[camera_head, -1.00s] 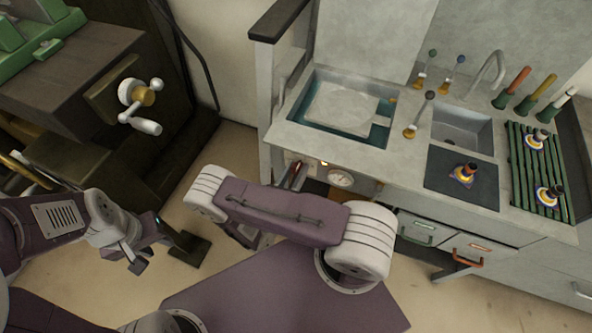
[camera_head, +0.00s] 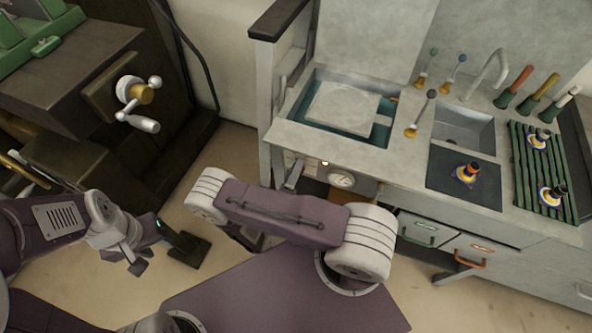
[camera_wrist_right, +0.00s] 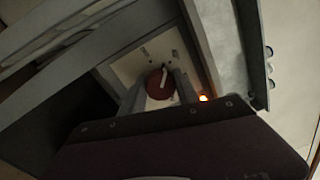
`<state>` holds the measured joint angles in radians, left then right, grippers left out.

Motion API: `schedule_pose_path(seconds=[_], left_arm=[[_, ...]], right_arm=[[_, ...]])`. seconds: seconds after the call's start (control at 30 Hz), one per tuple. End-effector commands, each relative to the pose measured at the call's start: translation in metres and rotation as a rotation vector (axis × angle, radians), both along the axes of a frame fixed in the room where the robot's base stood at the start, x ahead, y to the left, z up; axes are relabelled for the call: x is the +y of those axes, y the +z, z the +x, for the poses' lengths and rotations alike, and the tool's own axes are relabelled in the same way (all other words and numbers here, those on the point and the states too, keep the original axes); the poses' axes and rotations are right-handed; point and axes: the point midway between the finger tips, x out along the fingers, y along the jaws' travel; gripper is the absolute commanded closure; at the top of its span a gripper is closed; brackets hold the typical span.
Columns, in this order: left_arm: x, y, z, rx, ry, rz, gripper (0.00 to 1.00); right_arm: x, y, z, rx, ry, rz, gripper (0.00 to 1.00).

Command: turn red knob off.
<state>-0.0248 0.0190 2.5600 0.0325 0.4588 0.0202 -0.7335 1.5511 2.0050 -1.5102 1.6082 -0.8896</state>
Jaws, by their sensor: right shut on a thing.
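The red knob (camera_wrist_right: 160,83) is round, with a white pointer bar, on a pale panel in the right wrist view. My right gripper (camera_wrist_right: 161,90) has one finger on each side of the knob and is shut on it. In the head view, the right gripper (camera_head: 291,178) is partly seen at the front panel below the counter, and my right arm hides much of it; I cannot make out the knob there. My left gripper (camera_head: 126,262) is at lower left, open and empty, far from the panel.
A lit orange lamp (camera_wrist_right: 204,98) sits beside the knob; it also shows in the head view (camera_head: 325,163). A round gauge (camera_head: 341,180) is to its right. The counter (camera_head: 395,150) overhangs the panel. A dark machine with a crank (camera_head: 140,92) stands at left.

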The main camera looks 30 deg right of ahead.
Motion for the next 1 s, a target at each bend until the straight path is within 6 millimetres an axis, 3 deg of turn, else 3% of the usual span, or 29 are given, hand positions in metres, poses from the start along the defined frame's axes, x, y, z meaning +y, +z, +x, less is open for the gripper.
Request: schedule_pose_path(seconds=[0.6,1.0], left_arm=[[0.0,-0.0025,0.0001,0.0,0.0,0.0,0.64],[0.0,-0.0028,0.0,0.0,0.0,0.0,0.64]], right_arm=[[0.0002,0.0009,0.0001,0.407,0.0,-0.355,1.0],[0.0004,0.0011,0.0004,0.543,0.0,-0.473,1.0]])
